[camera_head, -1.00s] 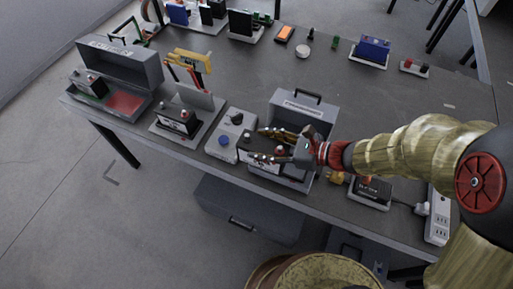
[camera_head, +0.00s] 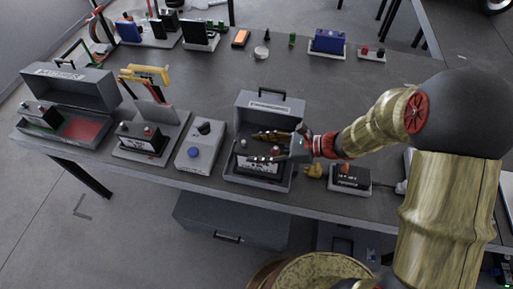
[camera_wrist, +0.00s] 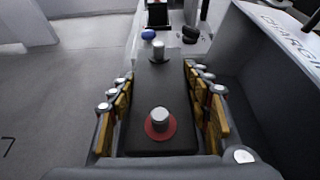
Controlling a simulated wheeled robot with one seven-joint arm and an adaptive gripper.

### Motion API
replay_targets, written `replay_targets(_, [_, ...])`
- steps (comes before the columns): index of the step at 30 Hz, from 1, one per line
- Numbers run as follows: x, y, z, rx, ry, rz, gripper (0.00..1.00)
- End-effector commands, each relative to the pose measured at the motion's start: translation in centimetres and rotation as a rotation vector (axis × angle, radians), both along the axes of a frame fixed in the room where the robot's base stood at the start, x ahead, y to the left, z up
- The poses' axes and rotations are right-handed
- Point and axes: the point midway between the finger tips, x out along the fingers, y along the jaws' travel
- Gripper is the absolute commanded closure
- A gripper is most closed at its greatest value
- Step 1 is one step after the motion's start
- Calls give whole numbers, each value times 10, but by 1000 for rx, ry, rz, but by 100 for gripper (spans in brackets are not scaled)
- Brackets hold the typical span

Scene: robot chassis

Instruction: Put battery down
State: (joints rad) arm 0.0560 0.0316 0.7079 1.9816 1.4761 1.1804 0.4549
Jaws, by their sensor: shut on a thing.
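A black battery (camera_head: 258,166) with a white label is in my gripper (camera_head: 263,147). In the wrist view the battery's dark top (camera_wrist: 160,95) lies between the yellow-padded fingers, with two metal terminals, the nearer one ringed in red. My gripper (camera_wrist: 160,110) is shut on its sides. The battery is at the open grey charging box (camera_head: 285,104), whose lid stands raised behind it. It appears within the box's lower tray. Whether it touches the tray floor I cannot tell.
A grey device with a blue button (camera_head: 192,153) stands close left. Further left are a stand with another battery (camera_head: 140,138) and an open box with a red floor (camera_head: 85,128). A black unit (camera_head: 349,178) sits right. The table middle behind is clear.

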Motion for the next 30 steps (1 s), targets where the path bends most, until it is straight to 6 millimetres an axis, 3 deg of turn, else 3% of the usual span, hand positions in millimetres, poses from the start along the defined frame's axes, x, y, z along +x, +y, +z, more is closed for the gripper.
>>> replay_targets(7, [2, -1, -28, 4, -4, -1, 100])
replay_targets(21, [3, -1, -32, 4, -5, -2, 100])
replay_targets(22, [1, -1, -34, 0, 1, -1, 50])
replay_targets(30, [1, -1, -34, 0, 1, -1, 34])
